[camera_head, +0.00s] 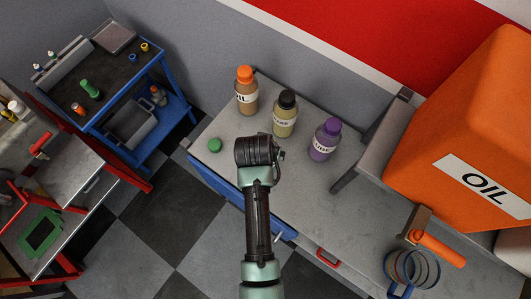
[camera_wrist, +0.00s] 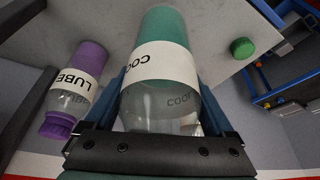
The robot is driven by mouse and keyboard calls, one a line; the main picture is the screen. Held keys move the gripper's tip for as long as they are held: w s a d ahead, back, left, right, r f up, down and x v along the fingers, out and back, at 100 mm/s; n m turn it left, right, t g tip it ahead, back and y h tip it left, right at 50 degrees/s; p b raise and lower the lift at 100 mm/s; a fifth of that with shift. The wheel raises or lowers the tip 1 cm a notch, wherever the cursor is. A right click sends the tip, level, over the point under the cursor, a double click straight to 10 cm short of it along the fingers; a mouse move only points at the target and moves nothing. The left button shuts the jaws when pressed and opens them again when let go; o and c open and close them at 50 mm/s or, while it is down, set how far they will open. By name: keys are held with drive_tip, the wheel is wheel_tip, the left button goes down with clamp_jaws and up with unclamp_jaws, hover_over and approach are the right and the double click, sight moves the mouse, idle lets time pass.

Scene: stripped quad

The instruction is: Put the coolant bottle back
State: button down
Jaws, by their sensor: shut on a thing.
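The coolant bottle (camera_wrist: 163,30) has teal liquid below, a clear upper part and a white label reading "COO". In the wrist view my gripper (camera_wrist: 160,88) is shut on it, one dark blue finger on each side. In the head view my gripper (camera_head: 258,150) is over the left part of the grey bench and hides the bottle. A loose green cap (camera_head: 208,145) lies on the bench to its left; it also shows in the wrist view (camera_wrist: 243,48). I cannot tell whether the bottle touches the bench.
Orange-capped (camera_head: 246,90), black-capped (camera_head: 284,115) and purple lube (camera_head: 325,140) bottles stand behind and right of my gripper. A large orange oil container (camera_head: 465,130) stands at right, with an orange-handled tool (camera_head: 437,250) and wire coil (camera_head: 412,270) below. A blue cart (camera_head: 160,100) is at left.

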drive_tip(key=shift+w+f, duration=0.15)
drive_tip(key=shift+f, duration=2.15)
drive_tip(key=shift+f, duration=0.15)
unclamp_jaws()
drive_tip(key=shift+v, duration=6.1)
drive_tip(key=w+r+t, duration=0.4)
drive_tip(key=w+r, duration=0.1)
drive_tip(key=r, duration=0.6)
drive_tip(key=w+r+n+t, duration=0.1)
drive_tip(key=w+r+t, duration=0.35)
drive_tip(key=r, duration=0.55)
drive_tip(key=w+r+t, duration=0.3)
drive_tip(key=w+r, duration=0.2)
drive_tip(key=r, duration=0.6)
drive_tip(key=s+r+t, duration=0.4)
drive_tip(key=r, duration=0.7)
drive_tip(key=s+r+n+t, duration=0.1)
drive_tip(key=s+r+t, duration=0.2)
drive_tip(key=r, duration=0.8)
drive_tip(key=s+d+r+t, duration=0.1)
drive_tip(key=s+r+t, duration=0.3)
drive_tip(key=r, duration=0.8)
drive_tip(key=shift+s+n+t+y, duration=0.3)
drive_tip(key=shift+s+t, duration=0.05)
drive_tip(key=shift+s, duration=0.75)
